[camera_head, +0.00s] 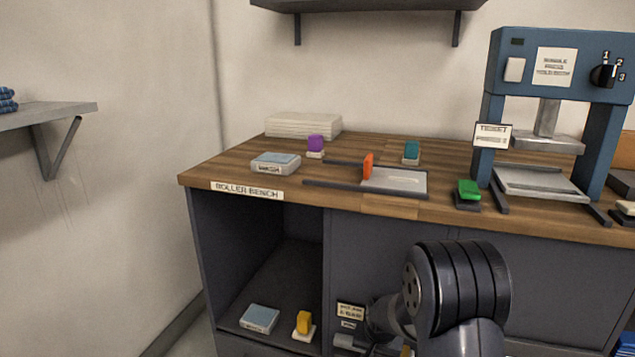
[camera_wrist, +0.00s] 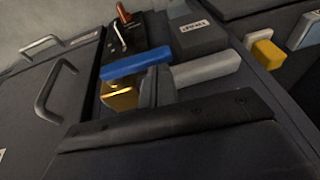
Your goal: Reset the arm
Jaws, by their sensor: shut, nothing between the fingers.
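My arm shows at the lower right of the head view, folded low in front of the bench's dark cabinet front (camera_head: 400,235). My gripper (camera_wrist: 156,86) shows in the middle of the wrist view. Its grey fingers are together, with nothing seen held between them. A blue bar (camera_wrist: 135,72) and a pale grey bar (camera_wrist: 207,68) lie just beyond the fingers, with a gold block (camera_wrist: 120,97) under the blue bar. I cannot tell whether the fingers touch any of these. In the head view the fingertips are largely hidden by my arm.
The roller bench top (camera_head: 340,150) holds an orange-handled tray (camera_head: 405,183), a green-topped stamp (camera_head: 468,190) and a blue press (camera_head: 505,75). The open cubby (camera_head: 265,275) holds a blue-topped pad (camera_head: 260,318) and a yellow stamp (camera_head: 304,322). Drawer handles (camera_wrist: 55,85) stick out at left.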

